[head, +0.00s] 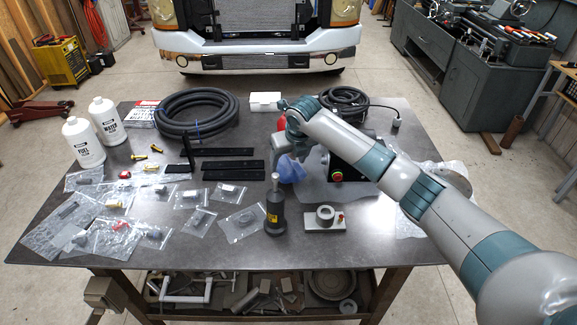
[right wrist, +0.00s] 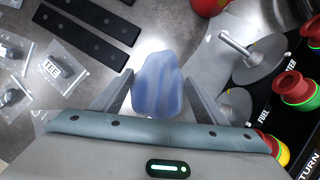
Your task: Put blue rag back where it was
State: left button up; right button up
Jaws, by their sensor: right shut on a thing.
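The blue rag (head: 292,169) is a crumpled light-blue cloth near the middle of the table, left of the black panel. It also shows in the right wrist view (right wrist: 158,85), bunched between the two fingers. My right gripper (head: 288,160) points down and is shut on the rag; its fingers show on both sides of the cloth in the right wrist view (right wrist: 158,92). I cannot tell whether the rag's underside touches the table (head: 130,205). My left gripper is not in view.
A black panel (right wrist: 296,55) with red knobs and metal discs stands right of the rag. Black bars (head: 233,165) and bagged parts (head: 241,221) lie left. A coiled hose (head: 196,112) lies behind.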

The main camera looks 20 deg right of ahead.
notch_tip(320, 180, down, 2)
jog(key=shift+f+p, duration=0.1)
jog(key=shift+p, duration=0.25)
jog(key=shift+f, duration=0.25)
jog(key=shift+f, duration=0.1)
jog(key=o, duration=0.9)
jog(key=b+v, duration=0.3)
jog(key=v, duration=0.9)
